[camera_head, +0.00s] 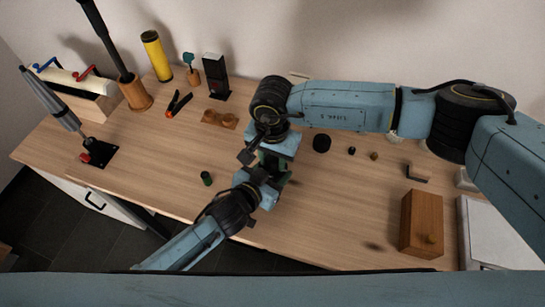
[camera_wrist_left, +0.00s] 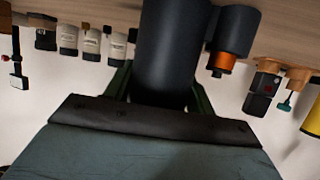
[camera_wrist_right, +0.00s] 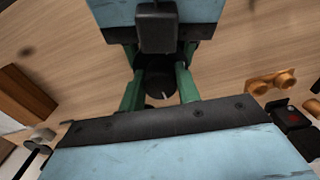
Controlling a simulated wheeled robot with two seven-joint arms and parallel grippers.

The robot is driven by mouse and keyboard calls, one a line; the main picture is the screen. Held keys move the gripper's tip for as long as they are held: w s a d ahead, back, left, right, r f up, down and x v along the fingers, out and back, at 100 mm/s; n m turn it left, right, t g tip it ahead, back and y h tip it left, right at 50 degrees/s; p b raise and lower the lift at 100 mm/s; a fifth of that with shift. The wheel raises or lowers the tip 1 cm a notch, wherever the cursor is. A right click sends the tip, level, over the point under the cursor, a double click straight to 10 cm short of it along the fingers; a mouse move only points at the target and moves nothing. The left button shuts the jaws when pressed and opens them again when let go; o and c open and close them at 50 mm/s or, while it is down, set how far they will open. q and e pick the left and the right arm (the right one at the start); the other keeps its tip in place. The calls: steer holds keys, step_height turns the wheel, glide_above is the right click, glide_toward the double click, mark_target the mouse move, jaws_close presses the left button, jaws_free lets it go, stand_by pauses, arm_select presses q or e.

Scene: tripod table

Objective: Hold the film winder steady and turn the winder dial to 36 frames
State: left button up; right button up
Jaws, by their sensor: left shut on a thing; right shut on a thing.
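The winder dial (camera_wrist_right: 161,86) is a dark round knob with a pale pointer line. My right gripper (camera_wrist_right: 160,76) is shut on the dial, its green fingers on both sides. In the head view my grippers meet over the table's middle and mostly hide the winder; a dark block (camera_head: 247,156) shows beside them. No frame number is readable.
A green-topped canister (camera_head: 206,178) stands left of the grippers. A black disc (camera_head: 321,143) and a wooden box (camera_head: 422,222) are to the right. The front middle of the table is clear.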

mark_target(272, 158)
steer(key=m, duration=0.5)
steer(key=shift+a+m, duration=0.1)
steer(key=shift+m, duration=0.2)
steer(key=m, duration=0.4)
steer(key=shift+m, duration=0.3)
steer(key=o, duration=1)
step_height(272, 158, up, 12)
steer(key=shift+r, duration=0.1)
